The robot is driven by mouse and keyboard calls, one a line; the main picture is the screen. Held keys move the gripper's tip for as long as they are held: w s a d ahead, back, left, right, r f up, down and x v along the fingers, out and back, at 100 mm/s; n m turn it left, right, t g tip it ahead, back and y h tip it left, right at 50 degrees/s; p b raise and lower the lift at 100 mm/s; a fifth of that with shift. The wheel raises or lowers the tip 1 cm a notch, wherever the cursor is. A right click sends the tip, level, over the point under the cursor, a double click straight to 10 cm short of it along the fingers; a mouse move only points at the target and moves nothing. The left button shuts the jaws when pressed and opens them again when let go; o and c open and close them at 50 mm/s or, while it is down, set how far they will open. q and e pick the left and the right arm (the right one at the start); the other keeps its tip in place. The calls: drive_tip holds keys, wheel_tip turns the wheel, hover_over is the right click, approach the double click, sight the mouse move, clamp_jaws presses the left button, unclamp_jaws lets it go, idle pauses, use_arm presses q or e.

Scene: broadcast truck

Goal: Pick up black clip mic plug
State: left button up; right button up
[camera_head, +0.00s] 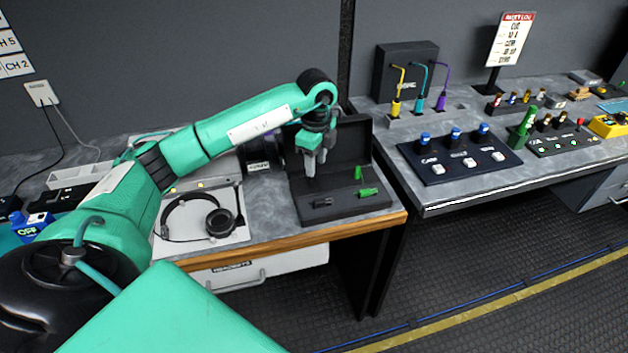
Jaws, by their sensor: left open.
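A small black plug (322,203), which looks like the black clip mic plug, lies in the front left of an open dark case (345,212) on the left desk. A green plug (367,192) lies at the right of the case and another small green piece (358,173) stands behind it. My left gripper (316,168) points down over the left part of the case, above and behind the black plug. It is open and nothing shows between its fingers. The case's lid stands up behind the gripper, which partly hides it. My right gripper is not in view.
Headphones (218,222) lie on a light mat left of the case. The wooden desk edge (370,224) runs close in front of it. A gap separates this desk from the right desk, which bears a button panel (455,172) and coloured cables (440,103).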

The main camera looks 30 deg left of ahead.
sight(314, 182)
use_arm(q)
drive_tip(key=shift+s+f, duration=0.1)
drive_tip(key=shift+f, duration=0.25)
drive_tip(key=shift+s+a+f+p, duration=0.1)
drive_tip(key=shift+s+f+p, duration=0.1)
drive_tip(key=shift+f+p, duration=0.3)
drive_tip(key=shift+s+a+f+p, duration=0.1)
drive_tip(key=shift+s+f+p, duration=0.1)
drive_tip(key=shift+f, duration=0.45)
wheel_tip(314, 182, down, 2)
drive_tip(key=shift+w+f, duration=0.1)
drive_tip(key=shift+w, duration=0.05)
clamp_jaws()
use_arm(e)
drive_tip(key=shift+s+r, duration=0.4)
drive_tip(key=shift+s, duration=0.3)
